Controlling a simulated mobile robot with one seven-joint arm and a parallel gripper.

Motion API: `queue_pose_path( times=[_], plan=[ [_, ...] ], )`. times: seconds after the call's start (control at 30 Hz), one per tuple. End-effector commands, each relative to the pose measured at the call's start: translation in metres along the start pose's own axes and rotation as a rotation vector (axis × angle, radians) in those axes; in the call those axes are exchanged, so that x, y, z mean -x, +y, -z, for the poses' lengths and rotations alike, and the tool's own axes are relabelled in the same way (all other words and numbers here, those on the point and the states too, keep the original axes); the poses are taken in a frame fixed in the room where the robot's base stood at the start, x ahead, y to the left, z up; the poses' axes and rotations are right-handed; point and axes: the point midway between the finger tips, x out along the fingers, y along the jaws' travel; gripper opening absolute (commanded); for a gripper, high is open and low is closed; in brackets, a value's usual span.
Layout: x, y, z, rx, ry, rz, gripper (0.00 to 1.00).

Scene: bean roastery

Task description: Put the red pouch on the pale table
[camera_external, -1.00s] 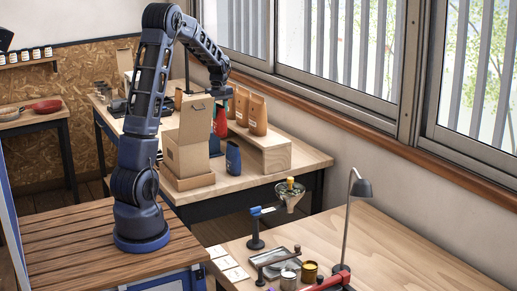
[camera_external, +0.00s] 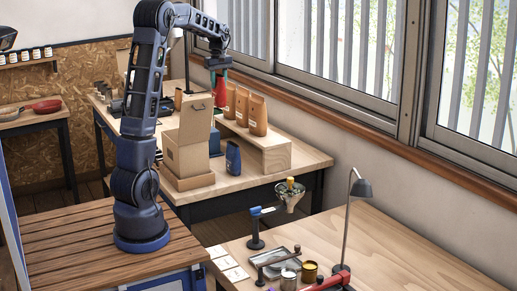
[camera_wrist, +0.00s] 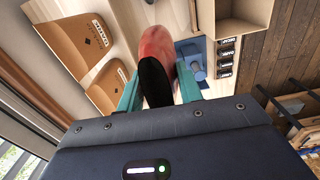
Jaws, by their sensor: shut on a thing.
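The red pouch (camera_external: 223,92) hangs in my gripper (camera_external: 218,66), above the rear workbench and beside the row of tan bags. In the wrist view the red pouch (camera_wrist: 157,45) sits between the teal fingers of my gripper (camera_wrist: 158,85), with a dark patch on its near end. The fingers are shut on it. A table with a bare pale wood top (camera_external: 400,250) stands at the front right, apart from the pouch. The rear workbench (camera_external: 250,190) also has a light wood top.
Tan bags (camera_external: 258,115) stand on a wooden riser (camera_external: 270,158). The front table holds a lamp (camera_external: 361,188), a funnel stand (camera_external: 255,243) and tins (camera_external: 309,272). Its right part is clear.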

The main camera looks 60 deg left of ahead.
Motion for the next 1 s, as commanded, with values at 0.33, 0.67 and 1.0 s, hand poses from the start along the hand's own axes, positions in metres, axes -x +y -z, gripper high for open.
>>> queue_pose_path(
  times=[0.33, 0.67, 1.0],
  plan=[
    [0.094, 0.0, 0.0, 0.0, 0.001, -0.001, 0.04],
    [0.111, 0.042, -0.03, -0.11, 0.002, 0.004, 0.04],
    [0.115, 0.132, -0.116, -0.371, 0.008, 0.007, 0.04]
  ],
)
